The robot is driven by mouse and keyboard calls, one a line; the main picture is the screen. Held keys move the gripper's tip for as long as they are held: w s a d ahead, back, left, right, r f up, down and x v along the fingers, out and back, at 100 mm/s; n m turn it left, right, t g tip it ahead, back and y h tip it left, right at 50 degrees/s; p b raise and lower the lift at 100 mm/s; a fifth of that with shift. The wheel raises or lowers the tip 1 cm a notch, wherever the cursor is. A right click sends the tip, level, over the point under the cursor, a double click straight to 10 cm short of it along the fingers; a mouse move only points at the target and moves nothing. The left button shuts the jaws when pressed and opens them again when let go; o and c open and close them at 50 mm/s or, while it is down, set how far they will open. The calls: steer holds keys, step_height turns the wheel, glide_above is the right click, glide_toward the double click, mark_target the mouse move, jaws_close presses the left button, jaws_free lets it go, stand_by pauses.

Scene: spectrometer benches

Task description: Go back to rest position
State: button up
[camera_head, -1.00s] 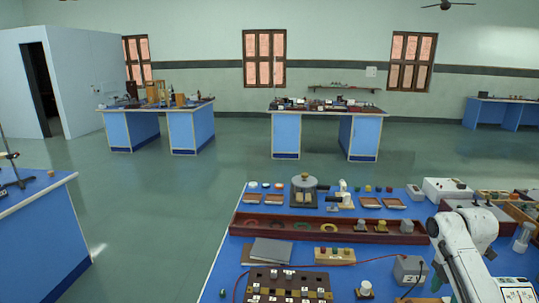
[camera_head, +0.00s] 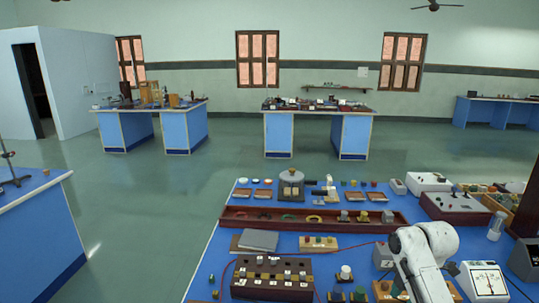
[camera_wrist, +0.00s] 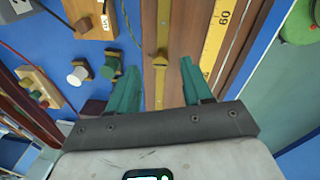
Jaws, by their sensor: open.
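My gripper (camera_wrist: 168,82) shows in the wrist view with its two green fingers spread apart and nothing between them. It hangs over a long brown wooden board with a brass strip (camera_wrist: 162,45) and a yellow scale (camera_wrist: 216,40) marked 60. In the head view my white arm (camera_head: 425,262) is at the lower right, over the near bench; the gripper itself is out of that picture.
The near blue bench (camera_head: 210,262) carries a long dark red tray (camera_head: 235,218), a dark box with sockets (camera_head: 270,270), a grey book (camera_head: 258,240) and a white control box (camera_head: 428,182). Green floor (camera_head: 150,230) lies open to the left. Another bench (camera_head: 40,225) stands at the left.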

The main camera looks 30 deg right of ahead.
steer(key=a+f+m, duration=0.1)
steer(key=a, duration=0.4)
steer(key=w+a+f+m+t, duration=0.1)
steer(key=a, duration=0.4)
steer(key=w+a+f+m, duration=0.1)
steer(key=a+m, duration=0.1)
steer(key=a, duration=0.3)
steer(key=shift+f+t+y, duration=0.3)
steer(key=shift+f, duration=0.1)
steer(key=s+a+m, duration=0.1)
steer(key=a, duration=0.1)
steer(key=s+a+m, duration=0.1)
steer(key=a, duration=0.2)
steer(key=s+a+f+m, duration=0.1)
steer(key=a, duration=0.1)
steer(key=shift+a+f+t, duration=0.1)
steer(key=shift+a+t, duration=0.2)
steer(key=shift+t, duration=0.1)
steer(key=s+a+r+m+t, duration=0.2)
steer(key=s+a+m, duration=0.45)
steer(key=s, duration=0.45)
steer(key=s+d+f+m+g+h, duration=0.1)
steer(key=s+f+g, duration=0.3)
steer(key=s, duration=0.6)
step_height(320, 180, down, 2)
steer(key=shift+d+f+g, duration=0.25)
steer(key=shift+d+g, duration=0.05)
steer(key=shift+d, duration=0.35)
steer(key=shift+m, duration=0.25)
steer(key=shift+c, duration=0.4)
